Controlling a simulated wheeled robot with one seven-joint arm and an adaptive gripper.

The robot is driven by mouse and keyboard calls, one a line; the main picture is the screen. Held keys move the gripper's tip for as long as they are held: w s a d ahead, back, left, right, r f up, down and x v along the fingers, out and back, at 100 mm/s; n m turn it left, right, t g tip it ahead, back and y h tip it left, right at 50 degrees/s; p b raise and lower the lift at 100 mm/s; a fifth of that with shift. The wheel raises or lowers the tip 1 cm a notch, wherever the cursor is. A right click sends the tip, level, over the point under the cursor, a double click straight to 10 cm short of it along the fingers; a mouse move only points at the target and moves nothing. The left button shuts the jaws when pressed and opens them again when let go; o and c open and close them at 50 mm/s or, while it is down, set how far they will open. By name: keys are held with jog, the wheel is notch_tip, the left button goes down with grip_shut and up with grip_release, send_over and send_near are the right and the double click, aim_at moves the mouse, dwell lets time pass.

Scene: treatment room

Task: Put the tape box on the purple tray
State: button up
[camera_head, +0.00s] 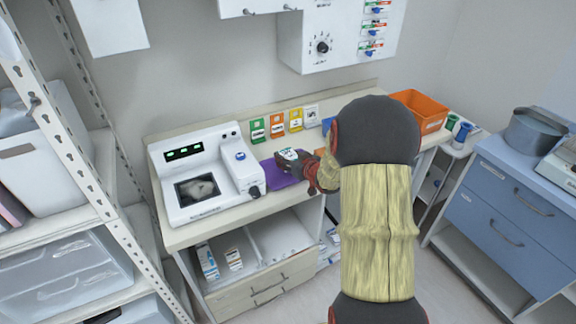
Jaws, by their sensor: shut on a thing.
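The purple tray (275,177) lies flat on the counter to the right of the white machine. My gripper (287,163) is over the tray's right part and is shut on a small white box with a teal mark, the tape box (289,154). The box's lower part is hidden behind the gripper fingers. I cannot tell whether it touches the tray or is held just above it. My arm comes in from the right and hides part of the counter behind it.
A white machine (211,172) with a green display stands left of the tray. Several coloured cards (277,126) line the back of the counter (180,238). An orange bin (421,109) stands at the far right end. Wall cabinets hang above, and a metal shelf stands at left.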

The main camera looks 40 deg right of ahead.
jog(key=shift+f+b, duration=0.45)
jog(key=shift+f, duration=0.8)
jog(key=shift+f, duration=0.1)
jog(key=o, duration=1.2)
